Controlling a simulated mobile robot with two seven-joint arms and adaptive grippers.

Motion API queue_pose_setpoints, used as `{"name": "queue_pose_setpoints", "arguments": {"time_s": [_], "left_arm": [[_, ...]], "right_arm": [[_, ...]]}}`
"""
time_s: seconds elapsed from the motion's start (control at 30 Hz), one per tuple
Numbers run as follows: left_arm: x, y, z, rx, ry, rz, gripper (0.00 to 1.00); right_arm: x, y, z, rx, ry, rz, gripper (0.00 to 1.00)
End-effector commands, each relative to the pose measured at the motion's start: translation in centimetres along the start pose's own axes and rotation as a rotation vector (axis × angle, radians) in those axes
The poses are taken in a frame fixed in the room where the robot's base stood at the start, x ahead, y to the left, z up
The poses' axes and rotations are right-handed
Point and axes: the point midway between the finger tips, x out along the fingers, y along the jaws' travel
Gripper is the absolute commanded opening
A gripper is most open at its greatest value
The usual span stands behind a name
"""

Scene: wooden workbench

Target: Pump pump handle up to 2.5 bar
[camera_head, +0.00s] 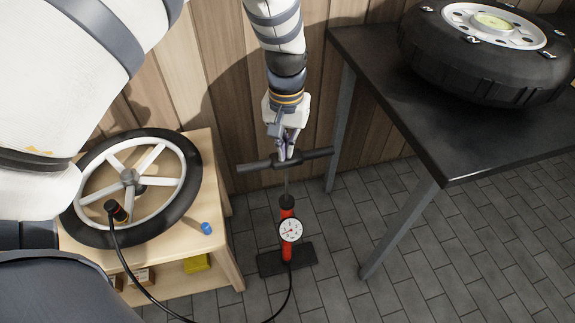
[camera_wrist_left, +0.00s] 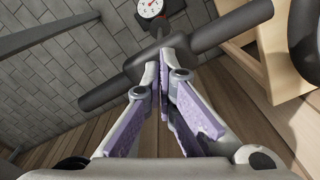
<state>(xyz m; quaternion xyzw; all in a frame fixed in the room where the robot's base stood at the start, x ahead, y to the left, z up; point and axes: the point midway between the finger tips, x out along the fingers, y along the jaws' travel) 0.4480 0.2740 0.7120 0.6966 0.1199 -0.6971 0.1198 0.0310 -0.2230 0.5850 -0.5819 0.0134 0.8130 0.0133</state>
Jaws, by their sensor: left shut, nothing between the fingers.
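The pump handle is a dark T-bar (camera_head: 312,155), raised above the red pump body (camera_head: 287,215) with a length of thin rod showing. The pump stands upright on a dark foot plate (camera_head: 270,264). Its round white gauge (camera_head: 290,229) faces me; the reading is too small to tell. My left gripper (camera_head: 286,154) points down at the middle of the bar. In the left wrist view, its purple-padded fingers (camera_wrist_left: 165,85) are shut with nothing between them, close to the bar (camera_wrist_left: 112,92); I cannot tell whether they touch it. The gauge also shows there (camera_wrist_left: 150,8). My right gripper is out of view.
A dark table (camera_head: 450,150) with a large tyre (camera_head: 440,65) is at right. Tiled floor around the pump is clear.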

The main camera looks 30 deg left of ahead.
Motion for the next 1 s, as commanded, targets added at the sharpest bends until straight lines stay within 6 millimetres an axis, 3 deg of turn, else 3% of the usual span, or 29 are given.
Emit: {"name": "queue_pose_setpoints", "arguments": {"time_s": [1.0], "left_arm": [[7.5, 0.0, 0.2, 0.0, -0.005, -0.001, 0.0]], "right_arm": [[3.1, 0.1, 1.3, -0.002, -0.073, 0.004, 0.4]]}}
